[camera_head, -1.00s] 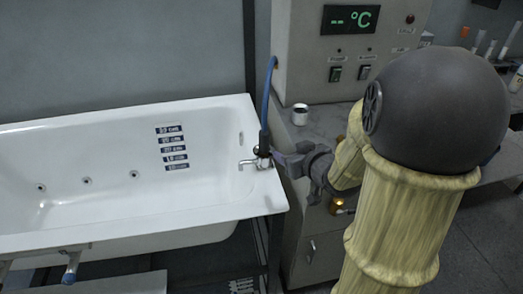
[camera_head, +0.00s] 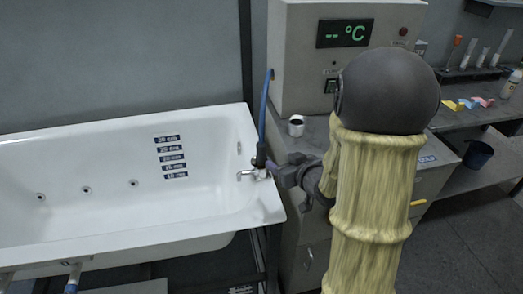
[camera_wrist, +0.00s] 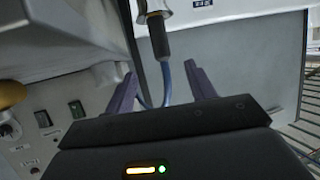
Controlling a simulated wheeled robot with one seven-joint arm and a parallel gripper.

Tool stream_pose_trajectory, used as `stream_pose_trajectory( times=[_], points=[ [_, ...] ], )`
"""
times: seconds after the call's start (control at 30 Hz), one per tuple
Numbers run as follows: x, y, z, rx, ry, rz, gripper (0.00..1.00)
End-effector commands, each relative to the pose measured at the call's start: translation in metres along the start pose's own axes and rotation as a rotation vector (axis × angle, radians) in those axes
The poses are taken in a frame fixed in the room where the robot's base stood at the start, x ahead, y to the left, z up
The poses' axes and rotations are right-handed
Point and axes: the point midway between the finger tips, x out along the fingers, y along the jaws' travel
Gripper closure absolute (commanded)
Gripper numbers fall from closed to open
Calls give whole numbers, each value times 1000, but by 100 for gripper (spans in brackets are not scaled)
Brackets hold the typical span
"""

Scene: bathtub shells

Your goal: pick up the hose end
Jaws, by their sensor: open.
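The hose end is a black grip (camera_head: 260,156) beside the small chrome tap (camera_head: 250,174) at the bathtub's right rim. A blue hose (camera_head: 264,105) runs up from it to the control cabinet. In the wrist view the black hose end (camera_wrist: 158,43) hangs ahead, with the blue hose (camera_wrist: 167,85) passing between the fingers. My gripper (camera_head: 275,169) is just right of the hose end in the head view. In the wrist view my gripper (camera_wrist: 161,70) is open, one finger on each side of the hose. Contact with the hose cannot be told.
The white bathtub (camera_head: 100,140) fills the left. The control cabinet (camera_head: 300,50) with a temperature display stands behind my arm, and a small white cup (camera_head: 296,130) sits on its ledge. A bench (camera_head: 470,115) with test tubes and a dark bin (camera_head: 477,155) are at right.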

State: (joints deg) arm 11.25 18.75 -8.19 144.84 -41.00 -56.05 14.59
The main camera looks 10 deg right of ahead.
Motion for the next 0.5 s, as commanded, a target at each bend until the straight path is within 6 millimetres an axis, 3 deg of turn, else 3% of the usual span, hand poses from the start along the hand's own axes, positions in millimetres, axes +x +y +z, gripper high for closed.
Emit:
stream_pose_trajectory(
  times=[0.37, 0.5],
  points=[
    [7, 0, -1, -6, -6, 10, 45],
    [33, 0, 2, -10, -2, 9, 45]
  ],
)
